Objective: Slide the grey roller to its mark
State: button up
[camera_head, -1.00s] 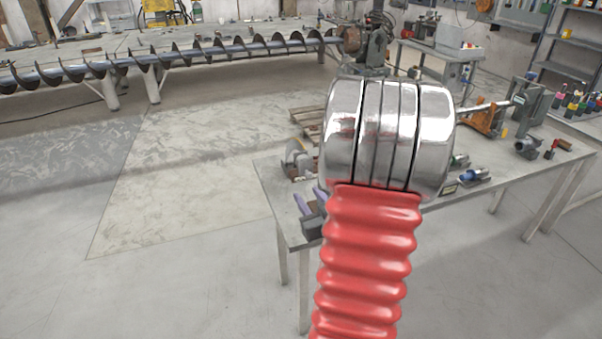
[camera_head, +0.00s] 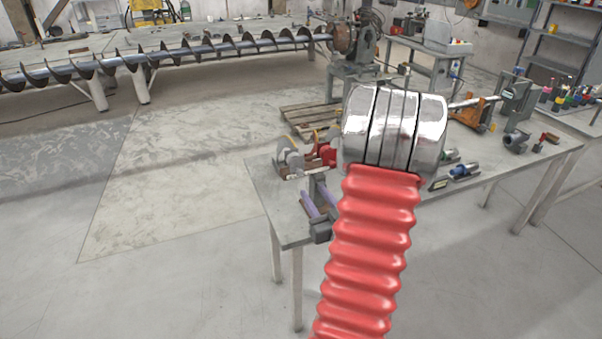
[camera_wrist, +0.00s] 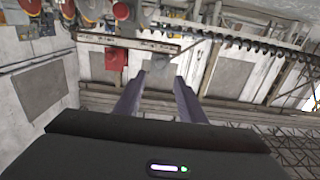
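My gripper (camera_head: 312,192) shows in the head view beside the left end of the workbench, its purple fingers partly hidden by my red ribbed arm. In the wrist view my gripper (camera_wrist: 158,84) has its two purple fingers apart, with nothing between them. I cannot surely pick out the grey roller. A dark grey cylindrical part (camera_head: 516,140) lies on the right of the workbench, well away from my gripper. Other grey rounded parts (camera_head: 290,158) stand at the bench's left end, near my fingertips in the picture. No mark can be made out.
The workbench (camera_head: 268,205) carries a red part (camera_head: 322,157), a blue-ended part (camera_head: 464,171) and an orange stand (camera_head: 472,115). A long auger (camera_head: 200,48) lies on supports behind. A wooden pallet (camera_head: 308,118) is on the floor. Open floor lies left of the bench.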

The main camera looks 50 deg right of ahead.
aim_at(301, 173)
jog(key=x, duration=1.2)
grip_shut()
dwell(0.5)
